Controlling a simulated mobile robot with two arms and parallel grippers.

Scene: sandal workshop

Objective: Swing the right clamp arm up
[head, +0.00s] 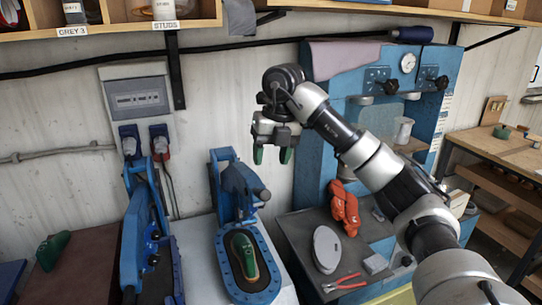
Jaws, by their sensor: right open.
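The right press has a blue oval base (229,277) in the lower middle. A green last or sandal form (242,254) lies on a dark sole inside its rim. Its blue clamp arm (237,188) stands at the back of the base, with a dark round end (264,195) on its right. My right gripper (272,157) hangs above and to the right of this arm, apart from it. Its green-tipped fingers point down, open and empty. A second blue press (143,230) stands to the left. My left gripper is not in view.
A blue machine (328,110) with gauge and knobs stands behind my right arm. Its bed holds an orange glove (345,208), a grey oval plate (327,248) and red pliers (345,284). A wall socket box (138,98) and shelf (120,33) are behind. Another green form (53,250) lies at left.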

